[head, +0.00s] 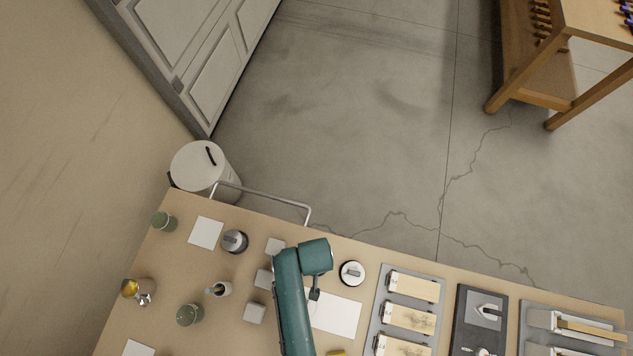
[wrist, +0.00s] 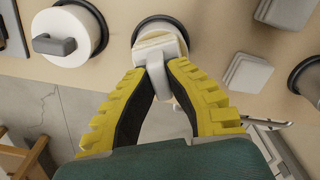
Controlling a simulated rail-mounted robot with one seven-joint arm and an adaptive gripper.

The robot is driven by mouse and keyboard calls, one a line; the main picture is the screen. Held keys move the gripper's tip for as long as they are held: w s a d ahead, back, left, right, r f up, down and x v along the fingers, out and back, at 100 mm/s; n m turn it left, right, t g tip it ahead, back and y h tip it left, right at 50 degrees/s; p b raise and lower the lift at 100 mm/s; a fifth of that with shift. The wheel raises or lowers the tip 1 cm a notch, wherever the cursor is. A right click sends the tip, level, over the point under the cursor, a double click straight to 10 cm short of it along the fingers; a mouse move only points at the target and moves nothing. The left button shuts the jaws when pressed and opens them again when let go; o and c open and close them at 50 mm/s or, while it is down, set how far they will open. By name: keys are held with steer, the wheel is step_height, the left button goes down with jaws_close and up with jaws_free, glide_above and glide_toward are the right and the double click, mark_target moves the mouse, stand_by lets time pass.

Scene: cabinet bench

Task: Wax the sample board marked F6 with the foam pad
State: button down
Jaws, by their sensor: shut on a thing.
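In the wrist view, my gripper (wrist: 158,75) is shut on the pale handle of a cream pad (wrist: 158,40), which looks like the foam pad. The pad is at a round, dark-rimmed tin (wrist: 143,24); whether it touches what is inside I cannot tell. A white lid with a grey grip (wrist: 88,38) lies beside the tin. In the head view my arm hides the gripper and pad. Three pale sample boards (head: 414,287) lie on a grey tray (head: 372,325) to the right of my arm; the lower two show dark marks. Their markings are too small to read, so F6 cannot be picked out.
Small grey blocks (head: 255,312), a round tin (head: 234,241), green jars (head: 189,315) and a metal bottle (head: 136,289) stand left of my arm. A white sheet (head: 336,312) lies between arm and tray. A dark tray (head: 467,322) holds an iron-like tool (head: 488,312).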

steer(key=shift+w+r+p, duration=0.1)
steer(key=shift+r+p, duration=3.1)
steer(key=shift+r, duration=0.05)
steer(key=shift+f, duration=0.15)
